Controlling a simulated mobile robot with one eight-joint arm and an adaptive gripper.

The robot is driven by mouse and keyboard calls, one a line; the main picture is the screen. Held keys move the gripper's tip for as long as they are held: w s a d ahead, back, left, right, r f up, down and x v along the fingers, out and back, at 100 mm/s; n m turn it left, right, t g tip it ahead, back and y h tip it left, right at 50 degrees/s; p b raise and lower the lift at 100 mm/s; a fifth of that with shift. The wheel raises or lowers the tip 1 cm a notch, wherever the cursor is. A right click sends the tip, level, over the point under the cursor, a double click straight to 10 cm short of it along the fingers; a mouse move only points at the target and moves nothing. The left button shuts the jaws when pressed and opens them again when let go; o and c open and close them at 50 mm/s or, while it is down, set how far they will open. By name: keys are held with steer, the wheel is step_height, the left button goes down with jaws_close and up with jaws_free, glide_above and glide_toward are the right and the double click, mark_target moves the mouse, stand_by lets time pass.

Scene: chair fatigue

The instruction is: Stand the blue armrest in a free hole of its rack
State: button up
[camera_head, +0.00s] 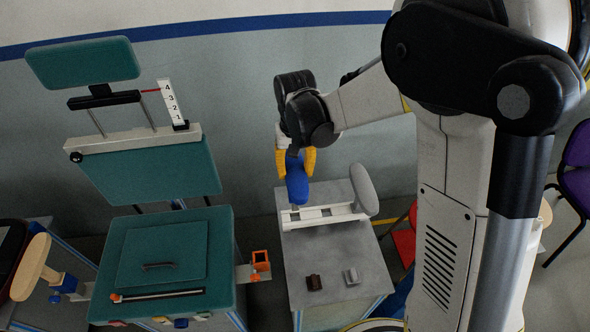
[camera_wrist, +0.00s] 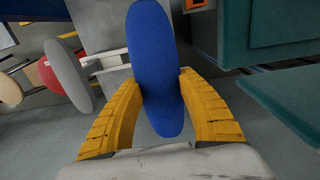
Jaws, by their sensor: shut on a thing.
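The blue armrest (camera_head: 297,184) is a long rounded pad. My gripper (camera_head: 295,160) has its yellow fingers closed on it. In the wrist view the armrest (camera_wrist: 156,70) lies between the two fingers of my gripper (camera_wrist: 160,100). In the head view it hangs over the white rack (camera_head: 318,214) on the grey table. The rack also shows in part in the wrist view (camera_wrist: 112,60), behind the armrest. A grey armrest (camera_head: 363,189) stands at the rack's right end. The armrest's lower end and the rack's holes behind it cannot be made out clearly.
A small brown block (camera_head: 314,282) and a grey block (camera_head: 352,276) lie on the front of the grey table (camera_head: 335,255). A teal chair (camera_head: 165,255) stands to the left, with an orange bracket (camera_head: 260,262) at its side. A purple chair (camera_head: 577,180) is at far right.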

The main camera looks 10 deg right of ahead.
steer(key=shift+f+b, duration=1.35)
steer(key=shift+f, duration=0.65)
steer(key=shift+f+b, duration=3.2)
steer(key=shift+f, duration=0.3)
steer(key=o, duration=1.1)
steer(key=shift+r, duration=0.15)
step_height(320, 180, up, 12)
steer(key=shift+f, duration=0.1)
steer(key=s+d+r+t, duration=0.2)
steer(key=s+d, duration=0.3)
steer(key=s, duration=0.3)
steer(key=s+d+r+t, duration=0.2)
steer(key=s+d+t, duration=0.3)
steer(key=s, duration=0.4)
steer(key=shift+d+r, duration=0.25)
steer(key=shift+d, duration=0.1)
